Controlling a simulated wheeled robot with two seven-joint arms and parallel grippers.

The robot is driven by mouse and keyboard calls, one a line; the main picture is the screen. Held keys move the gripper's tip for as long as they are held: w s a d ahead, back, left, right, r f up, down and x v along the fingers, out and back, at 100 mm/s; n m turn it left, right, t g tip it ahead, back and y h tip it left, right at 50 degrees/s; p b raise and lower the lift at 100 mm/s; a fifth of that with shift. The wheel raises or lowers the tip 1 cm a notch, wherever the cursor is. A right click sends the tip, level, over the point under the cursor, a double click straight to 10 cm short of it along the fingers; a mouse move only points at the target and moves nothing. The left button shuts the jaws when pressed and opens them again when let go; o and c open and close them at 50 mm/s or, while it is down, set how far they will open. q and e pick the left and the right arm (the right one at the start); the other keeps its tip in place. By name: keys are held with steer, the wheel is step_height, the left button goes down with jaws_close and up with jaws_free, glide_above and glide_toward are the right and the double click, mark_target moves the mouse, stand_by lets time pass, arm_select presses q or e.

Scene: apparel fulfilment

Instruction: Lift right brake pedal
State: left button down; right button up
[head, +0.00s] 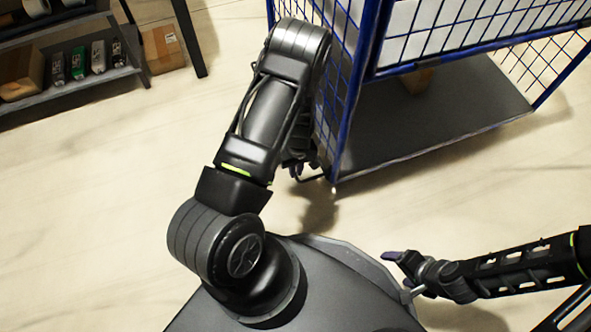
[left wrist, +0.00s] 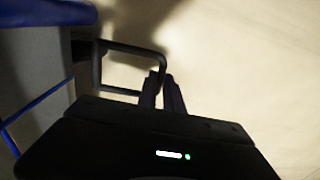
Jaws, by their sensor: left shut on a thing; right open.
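The brake pedal (left wrist: 128,91) shows in the left wrist view as a dark, loop-shaped bar standing out from the lower part of the blue cart. My left gripper (left wrist: 162,78) is shut on the loop's outer end, with its two fingers close together there. In the head view my left gripper (head: 297,172) is at the cart's near lower corner, mostly hidden under my left arm, and the pedal is hard to make out. My right gripper (head: 396,277) is open and empty, beside my base at the lower right.
The blue mesh cart (head: 345,110) with a grey bottom deck (head: 440,125) stands at the upper right, and a cardboard box sits on the deck. A dark shelf (head: 75,88) with boxes and small packs is at the upper left. The pale floor between is clear.

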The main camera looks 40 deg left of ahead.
arm_select(q)
steer(key=shift+w+d+r+p, duration=0.3)
steer(key=shift+w+r, duration=0.1)
steer(key=shift+r, duration=0.2)
steer(key=shift+w+d+r+p, duration=0.25)
steer(key=shift+w+r+p, duration=0.1)
steer(key=shift+r, duration=0.2)
steer(key=shift+s, duration=0.1)
steer(key=c, duration=1.5)
jaws_free()
steer(key=shift+a, duration=0.1)
step_height(320, 180, up, 8)
steer(key=p, duration=0.3)
steer(key=shift+f, duration=0.15)
